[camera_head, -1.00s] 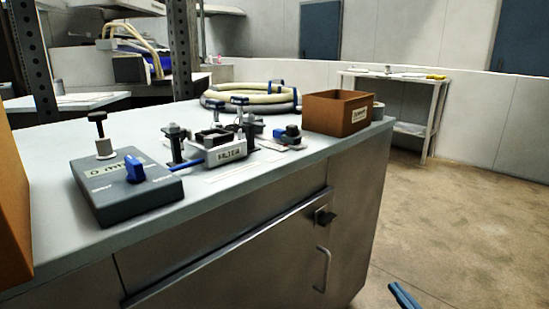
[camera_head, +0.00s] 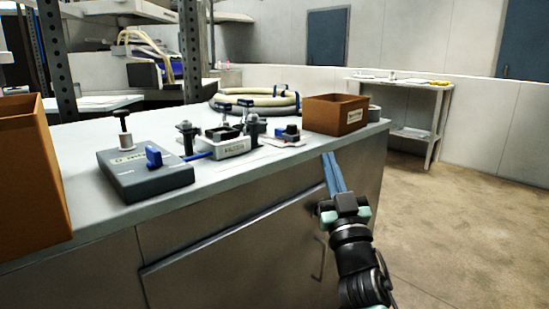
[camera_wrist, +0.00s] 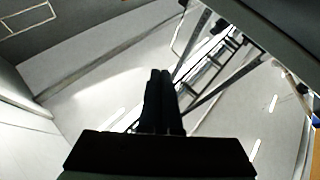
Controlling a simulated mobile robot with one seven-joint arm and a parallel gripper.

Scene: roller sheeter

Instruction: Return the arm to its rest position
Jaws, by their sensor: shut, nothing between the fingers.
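My gripper (camera_head: 329,156) is at the right of the head view, in front of the steel cabinet's face. Its blue fingers point up, with their tips close to the worktop's front edge in the picture. The fingers lie together and hold nothing. In the wrist view my gripper (camera_wrist: 162,74) shows as two dark fingers side by side. My black wrist and forearm run down to the bottom edge of the head view and hide part of the cabinet door.
The worktop (camera_head: 80,147) carries a grey control box (camera_head: 145,176), a filter unit (camera_head: 224,145), coiled hoses (camera_head: 255,103) and a brown bin (camera_head: 335,114). A larger brown box (camera_head: 30,180) stands at left. A side table (camera_head: 398,82) stands behind. Floor at right is clear.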

